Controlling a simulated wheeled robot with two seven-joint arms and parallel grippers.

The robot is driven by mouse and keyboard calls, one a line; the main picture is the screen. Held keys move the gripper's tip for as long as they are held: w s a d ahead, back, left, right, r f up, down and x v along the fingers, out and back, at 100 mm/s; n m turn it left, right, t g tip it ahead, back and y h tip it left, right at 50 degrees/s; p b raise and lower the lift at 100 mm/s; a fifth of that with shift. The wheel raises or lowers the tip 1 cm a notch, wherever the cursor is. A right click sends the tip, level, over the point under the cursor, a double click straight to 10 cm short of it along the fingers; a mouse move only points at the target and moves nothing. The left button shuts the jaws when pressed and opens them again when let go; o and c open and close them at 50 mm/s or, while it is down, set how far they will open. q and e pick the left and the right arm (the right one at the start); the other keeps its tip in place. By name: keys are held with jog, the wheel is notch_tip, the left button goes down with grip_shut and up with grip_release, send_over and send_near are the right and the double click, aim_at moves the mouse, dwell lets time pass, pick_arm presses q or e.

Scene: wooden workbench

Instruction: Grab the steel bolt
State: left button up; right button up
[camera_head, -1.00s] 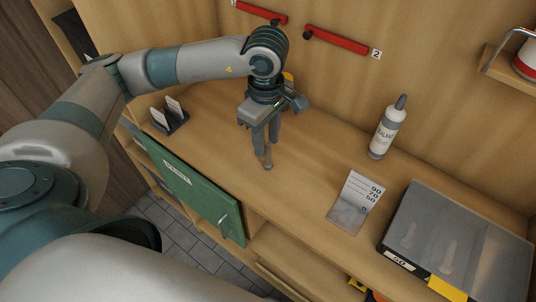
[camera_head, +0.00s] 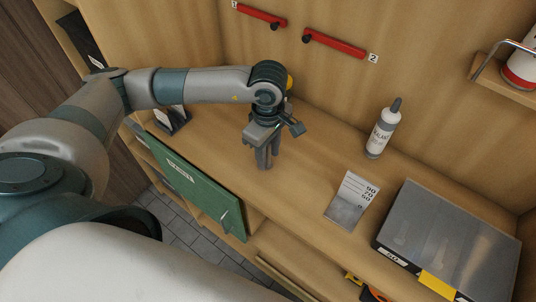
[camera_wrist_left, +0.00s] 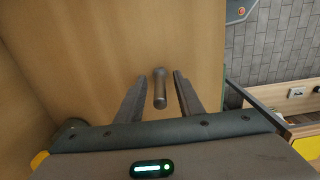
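The steel bolt (camera_wrist_left: 160,90) shows in the left wrist view as a grey shank with a wider head, between the two fingers of my left gripper (camera_wrist_left: 161,76). A gap shows on each side of it, so the fingers are open around it and not touching it. In the head view my left gripper (camera_head: 266,163) points down at the bench top, and its fingers hide the bolt. My right gripper is in neither view.
A sealant bottle (camera_head: 381,130), a bent metal plate with numbers (camera_head: 350,204) and a grey clear-lidded case (camera_head: 455,235) stand to the right on the bench (camera_head: 310,165). A green panel (camera_head: 195,185) is at the front edge. Red handles (camera_head: 335,44) are on the back wall.

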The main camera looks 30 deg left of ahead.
aim_at(268, 146)
pick_arm(q)
grip_shut()
jog(key=shift+r, duration=0.1)
jog(key=shift+r+b, duration=0.5)
jog(key=shift+b, duration=0.05)
notch_tip(268, 146, up, 2)
jog(key=shift+r+b, duration=0.1)
jog(key=shift+b, duration=0.65)
jog(key=s+d+r+b, duration=0.1)
jog(key=d+r+b, duration=0.1)
jog(key=d+r, duration=0.2)
jog(key=s+d+r+b, duration=0.2)
jog(key=d+r, duration=0.1)
jog(key=d, duration=0.4)
jog(key=shift+s+r+b, duration=0.25)
jog(key=shift+r+b, duration=0.05)
jog(key=shift+r, duration=0.05)
jog(key=shift+d, duration=0.1)
